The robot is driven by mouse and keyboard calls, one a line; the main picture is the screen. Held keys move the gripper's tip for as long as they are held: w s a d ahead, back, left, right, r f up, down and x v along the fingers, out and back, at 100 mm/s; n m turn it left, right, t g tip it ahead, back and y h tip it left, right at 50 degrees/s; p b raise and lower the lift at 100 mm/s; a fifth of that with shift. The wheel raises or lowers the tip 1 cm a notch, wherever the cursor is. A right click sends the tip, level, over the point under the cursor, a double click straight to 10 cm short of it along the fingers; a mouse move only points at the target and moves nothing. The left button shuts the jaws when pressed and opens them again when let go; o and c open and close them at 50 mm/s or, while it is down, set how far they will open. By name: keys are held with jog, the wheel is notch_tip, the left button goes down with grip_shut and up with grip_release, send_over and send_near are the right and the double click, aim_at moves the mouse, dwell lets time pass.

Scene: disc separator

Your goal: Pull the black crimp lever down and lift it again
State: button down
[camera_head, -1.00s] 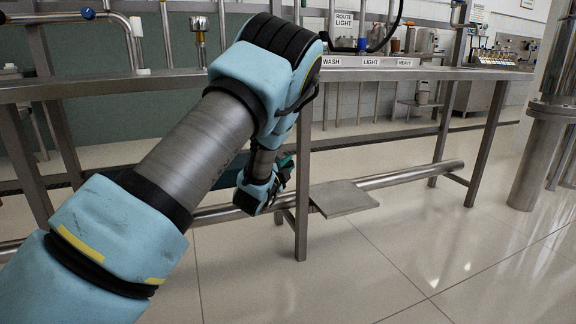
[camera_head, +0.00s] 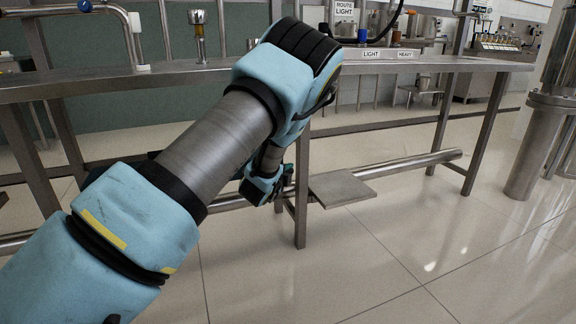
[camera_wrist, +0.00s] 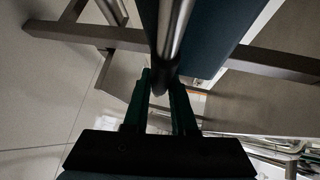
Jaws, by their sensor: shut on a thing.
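In the wrist view my gripper (camera_wrist: 162,82) shows two dark green fingers on either side of a dark, shiny round bar (camera_wrist: 170,45). The fingers are shut on this bar, which runs up out of the picture. I cannot tell from the frames whether it is the black crimp lever. In the head view my forearm reaches across the bench, and my wrist hangs below the bench top. The gripper's fingers are hidden there, and I see no black crimp lever for certain.
A steel bench (camera_head: 440,63) with labels LIGHT and HEAVY spans the picture. Its leg (camera_head: 302,215), a low pipe (camera_head: 405,168) and a flat steel plate (camera_head: 340,188) stand close to my wrist. A steel column (camera_head: 545,120) is at right. The tiled floor in front is clear.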

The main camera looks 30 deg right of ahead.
jog(key=shift+f, duration=0.15)
jog(key=c, duration=0.7)
grip_release()
jog(key=shift+c, duration=0.2)
jog(key=p+v, duration=0.2)
jog(key=v, duration=0.9)
jog(key=shift+d, duration=0.1)
